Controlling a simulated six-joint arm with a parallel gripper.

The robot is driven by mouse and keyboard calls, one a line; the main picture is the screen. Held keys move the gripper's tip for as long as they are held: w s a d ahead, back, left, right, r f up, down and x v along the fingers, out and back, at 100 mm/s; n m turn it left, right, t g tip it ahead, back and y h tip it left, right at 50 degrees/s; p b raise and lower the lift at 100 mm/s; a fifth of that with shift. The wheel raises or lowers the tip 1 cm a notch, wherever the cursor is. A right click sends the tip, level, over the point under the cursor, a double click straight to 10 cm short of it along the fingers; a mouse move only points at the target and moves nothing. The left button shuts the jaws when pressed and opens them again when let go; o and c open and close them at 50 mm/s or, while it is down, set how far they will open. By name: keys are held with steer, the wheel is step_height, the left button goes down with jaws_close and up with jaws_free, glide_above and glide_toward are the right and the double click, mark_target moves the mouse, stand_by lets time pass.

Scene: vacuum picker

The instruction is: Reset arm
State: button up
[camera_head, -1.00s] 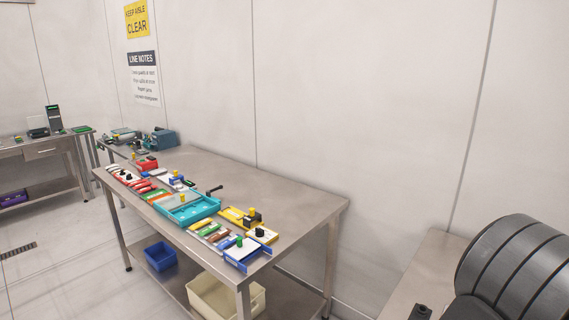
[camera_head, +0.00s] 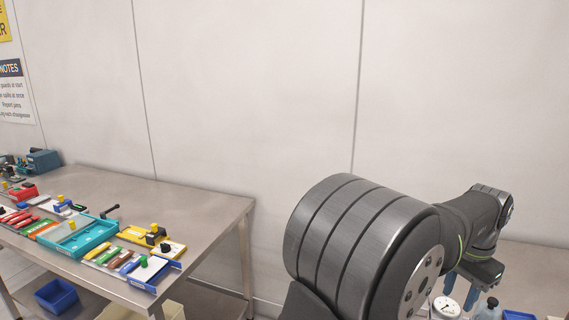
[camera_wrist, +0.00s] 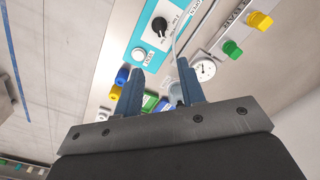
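My gripper (camera_wrist: 160,66) shows in the wrist view with its two blue-grey fingers standing apart. No object is held between them. Behind the fingers is a panel with a black knob (camera_wrist: 159,27), a white button (camera_wrist: 138,54) and a round gauge (camera_wrist: 204,69). In the head view my arm fills the right side, and the gripper's blue fingers (camera_head: 461,292) point down at the lower right. The surface under them is mostly hidden by the arm.
A steel table (camera_head: 165,198) at left carries a teal tray (camera_head: 98,232), a yellow fixture (camera_head: 152,236) and coloured strips. A blue bin (camera_head: 57,295) is below. A white-lidded container (camera_head: 446,308) and a bottle (camera_head: 490,309) stand near the gripper.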

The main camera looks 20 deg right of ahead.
step_height(320, 180, down, 18)
steer(key=shift+r, duration=0.25)
steer(key=shift+r+n, duration=0.2)
steer(key=shift+n, duration=0.7)
steer(key=n, duration=0.5)
step_height(320, 180, up, 11)
steer(key=shift+r+n, duration=0.2)
steer(key=shift+n, duration=0.1)
steer(key=shift+o, duration=0.4)
steer(key=o, duration=1.1)
steer(key=shift+n+t+h, duration=0.4)
steer(key=shift+t+h, duration=0.2)
steer(key=w+r, duration=0.2)
steer(key=w, duration=0.1)
steer(key=w+a+r, duration=0.1)
steer(key=w+r, duration=0.1)
steer(key=r, duration=0.1)
steer(key=shift+w, duration=0.4)
steer(key=shift+o, duration=1.1)
steer(key=w+a+r+n+t+h, duration=0.1)
steer(key=w+a+r+t, duration=0.1)
steer(key=w+r, duration=0.5)
steer(key=shift+w+a+h, duration=0.3)
steer(key=shift+a+h, duration=0.1)
steer(key=shift+a, duration=0.1)
steer(key=x, duration=0.9)
steer(key=shift+d+f, duration=0.2)
